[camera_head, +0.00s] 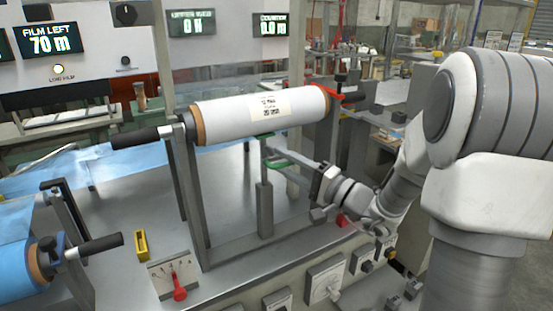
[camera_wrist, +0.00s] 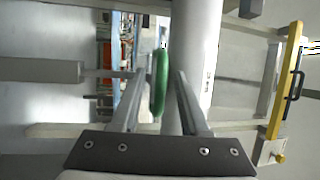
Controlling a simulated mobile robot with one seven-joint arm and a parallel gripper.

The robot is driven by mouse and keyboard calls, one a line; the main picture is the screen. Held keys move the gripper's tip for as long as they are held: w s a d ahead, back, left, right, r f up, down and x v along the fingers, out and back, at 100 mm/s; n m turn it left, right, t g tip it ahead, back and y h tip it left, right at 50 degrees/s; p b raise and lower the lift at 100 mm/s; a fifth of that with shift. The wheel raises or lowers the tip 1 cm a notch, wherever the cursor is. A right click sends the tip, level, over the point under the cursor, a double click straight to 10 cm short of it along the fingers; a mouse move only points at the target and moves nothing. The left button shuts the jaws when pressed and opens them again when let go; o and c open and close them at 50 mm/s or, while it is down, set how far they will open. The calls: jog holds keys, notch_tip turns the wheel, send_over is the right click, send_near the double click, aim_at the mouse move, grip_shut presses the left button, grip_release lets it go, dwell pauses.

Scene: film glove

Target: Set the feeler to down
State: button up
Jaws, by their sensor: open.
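A green bar (camera_head: 290,162), which looks like the feeler, sits just below the white film roll (camera_head: 235,115), by the top of an upright post (camera_head: 265,205). My gripper (camera_head: 272,153) reaches in from the right under the roll, with its fingers at the green bar. The fingers partly hide the green bar in the head view.
A metal frame (camera_head: 194,215) carries the roll, with a black handle (camera_head: 135,138) at its left end. A red lever (camera_head: 178,284) and a yellow block (camera_head: 141,245) are on the front left. A blue film roll (camera_head: 15,265) is at far left. Knob panels (camera_head: 325,280) line the front edge.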

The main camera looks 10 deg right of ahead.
jog(key=shift+x, duration=1.25)
jog(key=c, duration=0.6)
jog(key=shift+r, duration=0.1)
grip_shut()
jog(key=shift+r, duration=0.1)
